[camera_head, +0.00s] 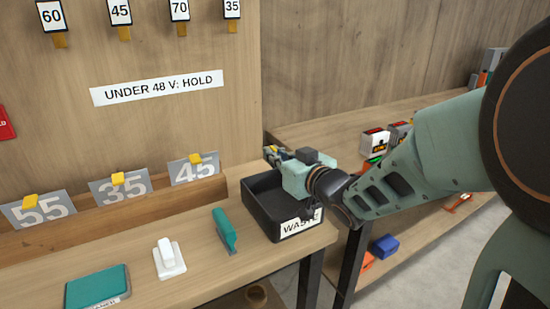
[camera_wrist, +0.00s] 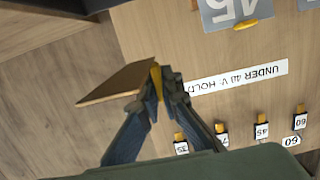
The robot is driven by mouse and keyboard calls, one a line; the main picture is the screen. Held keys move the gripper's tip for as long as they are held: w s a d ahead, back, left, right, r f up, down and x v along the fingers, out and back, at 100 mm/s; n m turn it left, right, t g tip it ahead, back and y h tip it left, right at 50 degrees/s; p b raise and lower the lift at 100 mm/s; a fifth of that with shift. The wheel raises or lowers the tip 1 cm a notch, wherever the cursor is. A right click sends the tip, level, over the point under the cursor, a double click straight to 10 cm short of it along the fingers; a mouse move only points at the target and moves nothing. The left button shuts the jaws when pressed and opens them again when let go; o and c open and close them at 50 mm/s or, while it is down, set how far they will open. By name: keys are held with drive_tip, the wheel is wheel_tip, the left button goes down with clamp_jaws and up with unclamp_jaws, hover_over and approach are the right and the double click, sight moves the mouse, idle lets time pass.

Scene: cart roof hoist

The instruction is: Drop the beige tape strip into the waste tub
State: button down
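The beige tape strip (camera_wrist: 115,84) shows in the wrist view, sticking out to the left from between my fingertips. My gripper (camera_wrist: 157,82) appears shut on its right end, with a yellow patch at the tips. In the head view my gripper (camera_head: 274,155) is above the back of the waste tub (camera_head: 262,205), a black open box with a white label on its front. My arm reaches in from the right and covers part of the tub. The strip cannot be made out in the head view.
A teal-handled tool (camera_head: 224,230), a white block on a base (camera_head: 168,258) and a teal pad (camera_head: 97,287) lie on the bench left of the tub. Grey number cards (camera_head: 118,188) stand behind. A shelf (camera_head: 345,137) with small boxes is at right.

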wheel_tip(320, 180, down, 8)
drive_tip(key=b, duration=0.6)
drive_tip(key=shift+r+b, duration=0.25)
drive_tip(key=shift+b, duration=0.05)
drive_tip(key=c, duration=2.1)
unclamp_jaws()
drive_tip(key=shift+o, duration=0.8)
drive_tip(key=o, duration=0.4)
drive_tip(key=shift+c, duration=0.2)
